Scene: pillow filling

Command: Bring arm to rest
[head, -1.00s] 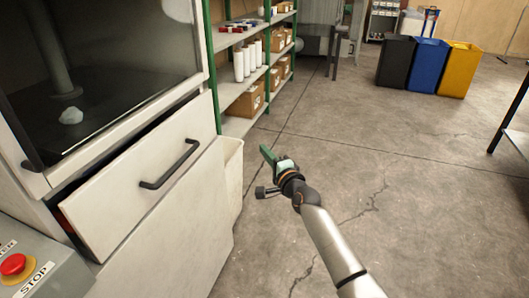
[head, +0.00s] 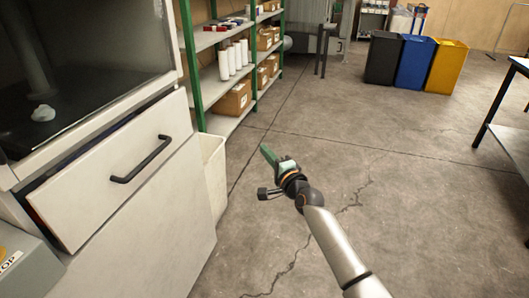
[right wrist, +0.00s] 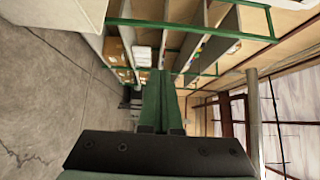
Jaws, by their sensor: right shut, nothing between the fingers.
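My right gripper (head: 268,155) is at the end of my right arm, which comes in from the lower right in the head view. It is over bare floor, to the right of the white machine cabinet, and touches nothing. In the right wrist view its green fingers (right wrist: 162,100) lie side by side, shut with nothing between them. My left gripper is not in view.
The cabinet's drawer (head: 120,180) with a black handle stands slightly out at the left. A white bin (head: 215,172) is beside it. A green-framed shelf (head: 195,85) holds boxes and rolls. Black, blue and yellow bins (head: 445,65) stand at the back. A table (head: 505,130) edges in at right.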

